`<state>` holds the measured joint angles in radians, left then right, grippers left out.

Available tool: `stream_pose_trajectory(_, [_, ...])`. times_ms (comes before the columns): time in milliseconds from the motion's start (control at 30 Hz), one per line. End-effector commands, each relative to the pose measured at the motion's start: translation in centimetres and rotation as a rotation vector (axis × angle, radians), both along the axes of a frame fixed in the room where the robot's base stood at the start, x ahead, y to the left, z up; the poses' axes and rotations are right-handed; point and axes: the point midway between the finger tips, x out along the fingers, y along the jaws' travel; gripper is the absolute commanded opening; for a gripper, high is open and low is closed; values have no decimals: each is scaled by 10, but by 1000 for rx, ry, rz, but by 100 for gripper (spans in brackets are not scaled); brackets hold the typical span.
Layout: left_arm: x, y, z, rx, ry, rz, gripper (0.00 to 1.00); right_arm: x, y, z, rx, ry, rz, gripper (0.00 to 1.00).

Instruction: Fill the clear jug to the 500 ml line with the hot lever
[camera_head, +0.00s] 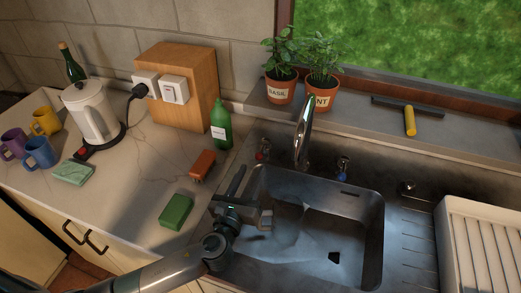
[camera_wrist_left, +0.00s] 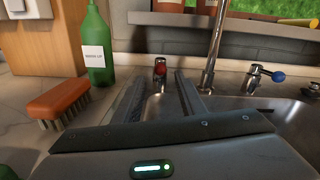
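The hot lever (camera_head: 262,150) is a small tap with a red knob at the sink's back left; it also shows in the left wrist view (camera_wrist_left: 160,68). The cold lever (camera_head: 342,163) has a blue knob. The curved chrome spout (camera_head: 303,132) stands between them. My left gripper (camera_head: 255,184) is over the sink's left side, in front of the hot lever and apart from it. In the left wrist view its two fingers (camera_wrist_left: 159,77) are spread and empty, pointing toward the red knob. I cannot make out a clear jug in either view. My right gripper is not in view.
The steel sink basin (camera_head: 374,240) has a dark drain. A brush (camera_head: 202,165), a green sponge (camera_head: 175,212) and a green bottle (camera_head: 221,126) stand left of it. A white kettle (camera_head: 93,112) and several mugs are further left. A white rack (camera_head: 478,245) is at right.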

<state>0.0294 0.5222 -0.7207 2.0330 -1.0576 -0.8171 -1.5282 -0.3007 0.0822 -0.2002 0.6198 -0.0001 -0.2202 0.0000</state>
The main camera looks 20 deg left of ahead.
Motion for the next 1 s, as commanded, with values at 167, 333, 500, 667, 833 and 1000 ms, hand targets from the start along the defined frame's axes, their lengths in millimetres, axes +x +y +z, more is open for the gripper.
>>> stream_pose_trajectory(167, [34,0,3,2,-1,1,37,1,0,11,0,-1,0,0])
stream_pose_trajectory(333, [62,-2,2,1,0,0,37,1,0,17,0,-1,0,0])
stream_pose_trajectory(500, [81,-2,1,2,0,-1,37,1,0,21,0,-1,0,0])
stream_pose_trajectory(667, [90,-2,0,0,1,-1,37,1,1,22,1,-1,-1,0])
stream_pose_trajectory(833, [92,-2,-1,0,1,0,37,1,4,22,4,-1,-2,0])
stream_pose_trajectory(1000, [91,-2,0,0,1,-1,35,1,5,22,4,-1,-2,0])
